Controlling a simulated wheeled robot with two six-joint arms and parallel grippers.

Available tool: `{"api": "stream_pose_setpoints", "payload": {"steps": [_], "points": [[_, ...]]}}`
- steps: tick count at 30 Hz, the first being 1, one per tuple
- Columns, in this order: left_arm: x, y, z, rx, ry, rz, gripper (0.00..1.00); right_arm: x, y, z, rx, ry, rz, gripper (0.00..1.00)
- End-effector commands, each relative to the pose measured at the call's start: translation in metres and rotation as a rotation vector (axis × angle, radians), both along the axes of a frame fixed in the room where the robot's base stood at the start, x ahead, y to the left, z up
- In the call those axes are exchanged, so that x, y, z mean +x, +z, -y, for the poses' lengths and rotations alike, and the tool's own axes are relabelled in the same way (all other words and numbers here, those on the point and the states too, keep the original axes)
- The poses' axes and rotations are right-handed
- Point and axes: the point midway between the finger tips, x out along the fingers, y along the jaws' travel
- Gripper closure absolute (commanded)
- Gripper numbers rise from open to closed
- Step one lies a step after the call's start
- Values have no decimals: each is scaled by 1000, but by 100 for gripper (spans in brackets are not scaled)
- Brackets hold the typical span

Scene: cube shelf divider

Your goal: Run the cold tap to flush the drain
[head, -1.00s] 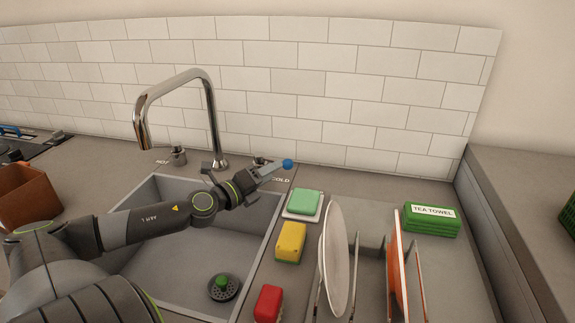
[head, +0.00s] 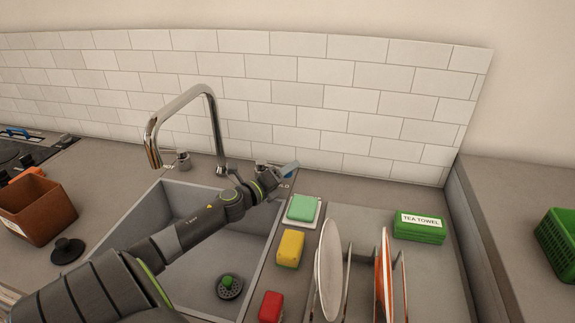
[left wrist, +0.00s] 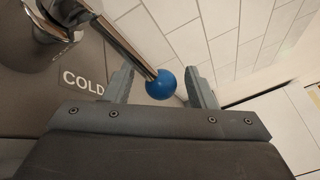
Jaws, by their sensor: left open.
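The cold tap's lever with its blue ball end (left wrist: 161,85) shows in the left wrist view, beside the COLD label (left wrist: 83,82). My left gripper (left wrist: 160,86) is open, with one finger on each side of the ball; I cannot tell whether either touches it. In the head view my left gripper (head: 284,172) is at the cold tap behind the sink's right back corner and largely hides it. The chrome spout (head: 186,104) arches over the sink (head: 187,202), with no water visible below it. The drain (head: 229,288) has a green piece on top. My right gripper is out of view.
Right of the sink are a green sponge (head: 302,208), a yellow sponge (head: 290,248), a red block (head: 270,307) and a rack with plates (head: 329,268). A TEA TOWEL pack (head: 419,228) lies farther right. A brown box (head: 38,208) and black plug (head: 68,250) stand left.

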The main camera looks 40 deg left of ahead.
Motion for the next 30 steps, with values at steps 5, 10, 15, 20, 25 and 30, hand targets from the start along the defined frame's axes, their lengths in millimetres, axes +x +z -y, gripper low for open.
{"api": "stream_pose_setpoints", "payload": {"steps": [5,10,15,20,25,30], "points": [[5,0,1,0,-2,-1,49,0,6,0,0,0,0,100],[5,-1,1,1,-2,-2,49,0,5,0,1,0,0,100],[5,-1,1,0,-2,-2,60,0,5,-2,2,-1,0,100],[5,-1,1,0,-2,-2,81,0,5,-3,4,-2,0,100],[5,-1,1,1,-2,-2,100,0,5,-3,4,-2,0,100],[5,-1,1,3,-5,-2,100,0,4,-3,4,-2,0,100]]}}
